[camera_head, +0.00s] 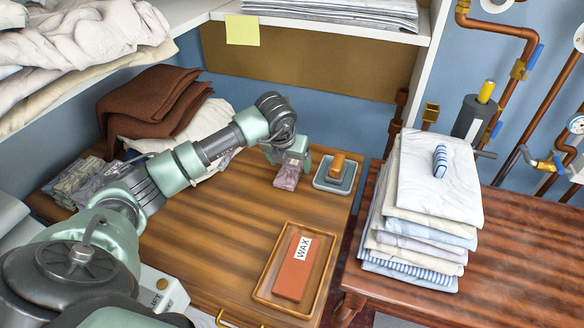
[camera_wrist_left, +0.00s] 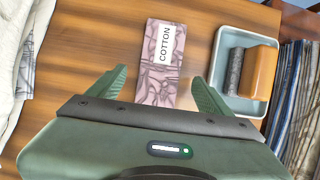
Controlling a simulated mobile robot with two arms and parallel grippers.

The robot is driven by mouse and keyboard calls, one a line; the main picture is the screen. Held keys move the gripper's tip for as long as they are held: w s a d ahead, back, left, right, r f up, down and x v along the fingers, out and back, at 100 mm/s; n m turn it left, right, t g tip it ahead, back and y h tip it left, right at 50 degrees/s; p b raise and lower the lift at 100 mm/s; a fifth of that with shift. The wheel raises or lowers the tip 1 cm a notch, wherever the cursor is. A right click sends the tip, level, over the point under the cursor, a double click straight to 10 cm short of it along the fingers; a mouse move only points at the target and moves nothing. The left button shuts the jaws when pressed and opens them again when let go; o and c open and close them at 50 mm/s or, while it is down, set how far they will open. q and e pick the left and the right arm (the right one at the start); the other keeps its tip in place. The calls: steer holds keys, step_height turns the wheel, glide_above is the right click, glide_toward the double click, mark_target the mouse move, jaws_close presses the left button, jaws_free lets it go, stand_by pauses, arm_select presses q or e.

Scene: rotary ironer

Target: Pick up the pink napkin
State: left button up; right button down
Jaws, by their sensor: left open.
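The pink napkin (camera_head: 287,178) is a small folded, patterned cloth on the wooden table, below my left gripper (camera_head: 290,158) in the head view. In the left wrist view the napkin (camera_wrist_left: 160,88) lies flat with a white label reading COTTON at its far end. My left gripper (camera_wrist_left: 160,76) is open, with one green finger on each side of the napkin and a gap on both sides. I cannot tell how high the fingertips are above the table. My right gripper is not in view.
A small grey tray (camera_head: 346,185) with an orange-handled tool stands close to the right of the napkin. A wooden tray (camera_head: 262,293) holds a red WAX block (camera_head: 293,275). Brown cloth (camera_head: 150,95) lies at the back left. Folded linens (camera_head: 425,200) are stacked on the right table.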

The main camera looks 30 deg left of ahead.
arm_select(q)
steer(key=shift+x, duration=0.95)
steer(key=shift+c, duration=0.3)
steer(key=c, duration=1.4)
steer(key=shift+r, duration=0.1)
